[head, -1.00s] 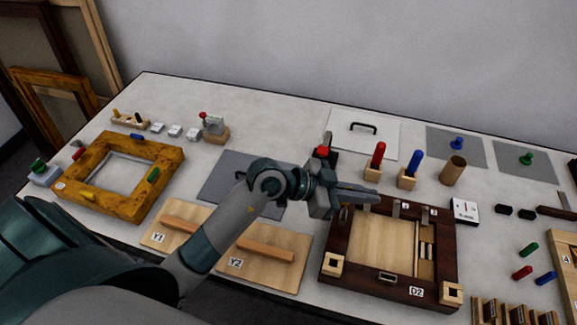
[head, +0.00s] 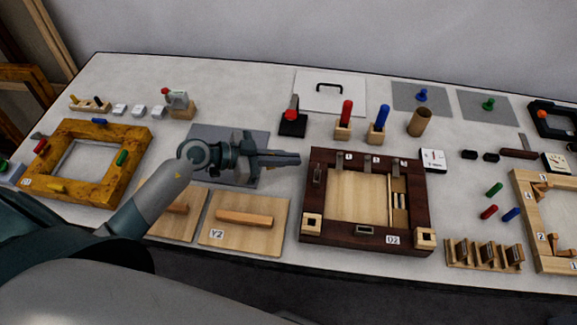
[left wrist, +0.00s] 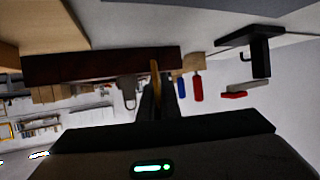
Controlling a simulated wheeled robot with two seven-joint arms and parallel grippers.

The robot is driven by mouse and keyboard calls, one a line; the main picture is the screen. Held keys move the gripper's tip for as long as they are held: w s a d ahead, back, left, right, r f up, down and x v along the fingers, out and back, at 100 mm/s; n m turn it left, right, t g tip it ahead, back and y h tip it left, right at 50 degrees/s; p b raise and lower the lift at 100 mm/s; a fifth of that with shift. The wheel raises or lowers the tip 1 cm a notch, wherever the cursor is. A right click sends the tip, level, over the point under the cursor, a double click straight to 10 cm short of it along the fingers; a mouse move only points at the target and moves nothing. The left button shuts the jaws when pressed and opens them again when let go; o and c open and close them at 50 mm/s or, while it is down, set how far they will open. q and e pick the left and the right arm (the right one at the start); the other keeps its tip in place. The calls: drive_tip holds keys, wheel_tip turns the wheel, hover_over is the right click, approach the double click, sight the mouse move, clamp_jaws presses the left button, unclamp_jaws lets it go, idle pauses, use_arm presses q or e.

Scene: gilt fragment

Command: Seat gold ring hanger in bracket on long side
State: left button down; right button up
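My left gripper (head: 290,158) is just left of the far left corner of the dark wooden frame marked D2 (head: 310,222) in the head view. In the left wrist view its fingers (left wrist: 158,102) are close together on a thin gold piece (left wrist: 155,74), which looks like the gold ring hanger; its ring shape cannot be made out. In the head view the hanger cannot be told from the fingers. Metal brackets sit on the frame: one on the left side (head: 317,174), one on the near side (head: 365,230), several along the far side. My right gripper is not in view.
Boards Y1 and Y2 (head: 262,236) lie left of the frame. A red-topped black stand (head: 292,125) and red and blue handled tools (head: 346,115) stand behind it. A gilt frame (head: 135,135) lies at the left. A slotted wooden rack (head: 485,254) is at the right.

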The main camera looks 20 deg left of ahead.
sight(289, 174)
use_arm(q)
drive_tip(key=shift+f, duration=2)
drive_tip(key=shift+f, duration=0.1)
drive_tip(key=c, duration=2)
unclamp_jaws()
drive_tip(key=b+v, duration=0.2)
drive_tip(key=v, duration=0.9)
drive_tip(key=shift+s+a+r, duration=0.25)
drive_tip(key=shift+a+r, duration=0.1)
